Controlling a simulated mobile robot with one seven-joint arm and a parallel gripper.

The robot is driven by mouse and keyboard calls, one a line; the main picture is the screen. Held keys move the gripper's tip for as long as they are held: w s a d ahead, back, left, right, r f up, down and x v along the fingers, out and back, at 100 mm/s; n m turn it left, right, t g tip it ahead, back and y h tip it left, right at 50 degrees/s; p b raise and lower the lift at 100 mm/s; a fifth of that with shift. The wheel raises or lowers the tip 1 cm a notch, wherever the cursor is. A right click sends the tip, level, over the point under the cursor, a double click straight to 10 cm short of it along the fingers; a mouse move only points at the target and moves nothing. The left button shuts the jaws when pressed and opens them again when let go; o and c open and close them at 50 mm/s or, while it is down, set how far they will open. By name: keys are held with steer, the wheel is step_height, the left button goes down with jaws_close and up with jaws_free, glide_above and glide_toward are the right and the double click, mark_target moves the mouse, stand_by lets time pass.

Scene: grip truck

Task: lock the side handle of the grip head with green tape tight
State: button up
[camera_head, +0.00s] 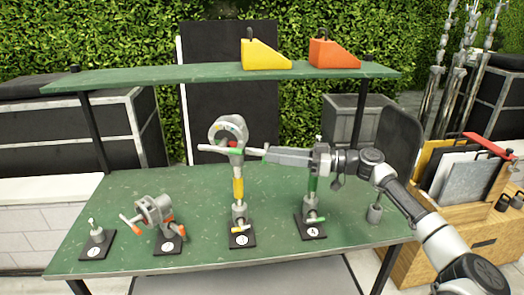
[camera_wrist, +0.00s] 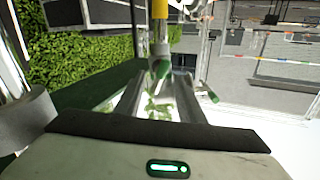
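In the head view, a grip head (camera_head: 229,130) with a round grey clamp tops the yellow-taped post (camera_head: 238,188) of stand 3. My gripper (camera_head: 256,152) reaches in from the right, level, with its tips close beside this head. In the wrist view, a green-ended handle (camera_wrist: 161,69) shows between and just beyond the fingertips (camera_wrist: 160,82). The fingers stand apart; I cannot tell whether they touch the handle. A second green-tipped handle (camera_wrist: 209,96) sticks out to the right. A yellow post (camera_wrist: 160,9) is at the top. The handle's joint is partly hidden.
Stand 4 (camera_head: 310,233), with a green-taped post (camera_head: 312,184), is below my wrist. Stands 1 (camera_head: 97,243) and 2 (camera_head: 170,243) are on the left of the green table (camera_head: 120,205). A shelf (camera_head: 205,73) with wedges runs above the back. The front table edge is mostly clear.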

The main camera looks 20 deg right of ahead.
mark_target(262, 153)
steer(key=x, duration=0.5)
steer(key=shift+p, duration=0.3)
jaws_close()
